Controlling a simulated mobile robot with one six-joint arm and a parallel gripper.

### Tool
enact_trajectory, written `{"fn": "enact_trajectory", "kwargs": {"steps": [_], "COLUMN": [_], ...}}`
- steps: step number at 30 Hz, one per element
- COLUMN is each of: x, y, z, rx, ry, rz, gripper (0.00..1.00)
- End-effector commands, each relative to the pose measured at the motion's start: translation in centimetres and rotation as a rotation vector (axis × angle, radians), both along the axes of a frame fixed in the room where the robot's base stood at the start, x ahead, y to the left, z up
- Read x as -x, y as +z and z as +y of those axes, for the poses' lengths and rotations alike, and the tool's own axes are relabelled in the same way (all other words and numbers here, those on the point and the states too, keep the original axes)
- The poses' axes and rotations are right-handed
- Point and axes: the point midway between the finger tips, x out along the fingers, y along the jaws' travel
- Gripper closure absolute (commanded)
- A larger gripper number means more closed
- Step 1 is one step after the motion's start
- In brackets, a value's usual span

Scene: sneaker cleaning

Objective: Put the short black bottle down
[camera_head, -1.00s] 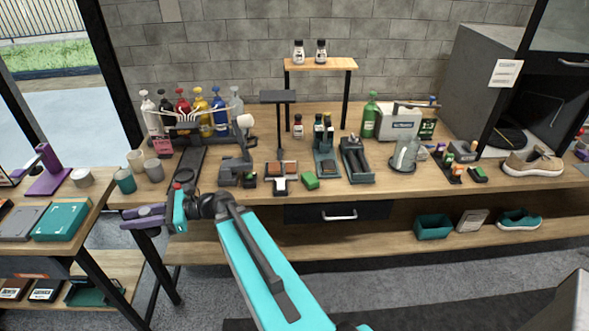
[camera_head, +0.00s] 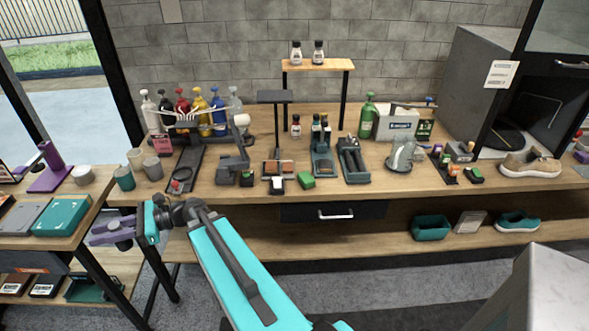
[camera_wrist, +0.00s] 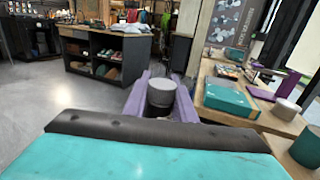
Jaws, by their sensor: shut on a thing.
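In the wrist view, a short black bottle (camera_wrist: 161,101) with a grey top stands upright between the two purple fingers of my gripper (camera_wrist: 160,95). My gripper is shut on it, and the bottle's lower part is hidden. In the head view, my gripper (camera_head: 108,231) is at the left, in front of the gap between the left table (camera_head: 87,207) and the main workbench (camera_head: 215,190). The bottle cannot be clearly made out in that view.
The left table bears a teal box (camera_head: 66,215), a grey box (camera_head: 27,217), a purple stand (camera_head: 52,176) and a pale cup (camera_head: 83,175). A teal cup (camera_head: 124,178) stands at the workbench's left end. In the wrist view, open floor (camera_wrist: 60,98) lies to the left.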

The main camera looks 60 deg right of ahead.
Motion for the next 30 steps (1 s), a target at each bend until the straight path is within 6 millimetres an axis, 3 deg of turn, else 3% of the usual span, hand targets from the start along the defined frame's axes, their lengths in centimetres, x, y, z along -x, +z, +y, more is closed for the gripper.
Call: {"fn": "enact_trajectory", "kwargs": {"steps": [5,11,20,30], "x": [-0.1,-0.3,0.3,3.2], "y": [0.1,0.3,0.6,0.6], "z": [-1.1,-4.7,-14.7,-26.6], "rx": [-0.001,-0.001,-0.001,-0.001], "ry": [-0.021,-0.103,-0.324,-0.591], "rz": [-0.001,0.001,0.000,0.000], "gripper": [1.00,1.00,1.00,1.00]}}
